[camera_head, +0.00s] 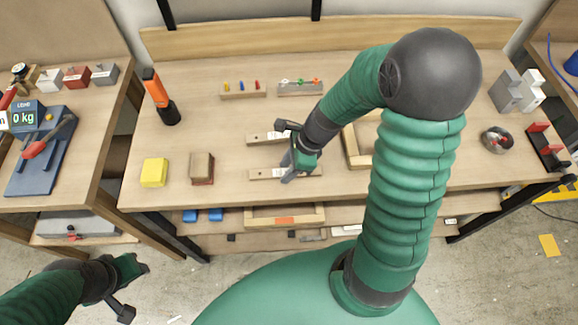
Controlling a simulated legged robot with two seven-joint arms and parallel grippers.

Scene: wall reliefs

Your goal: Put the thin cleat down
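Two pale wooden strips with small light labels lie one behind the other at the middle of the workbench. The back strip (263,138) and the front strip (262,174) look alike, and I cannot tell which is the thin cleat. My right gripper (288,168) is low over the front strip, its dark fingers overlapping it and hiding part of it. I cannot tell whether they grip it or whether it touches the bench. My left gripper (133,268) is at the lower left, away from the bench, with nothing visible in it.
A wooden frame (352,147) stands right of the strips, partly behind my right arm. A yellow block (154,172), a brown block (202,168) and an orange-black tool (160,96) are on the left. Peg blocks (243,91) stand at the back. A metal bowl (496,140) is far right.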

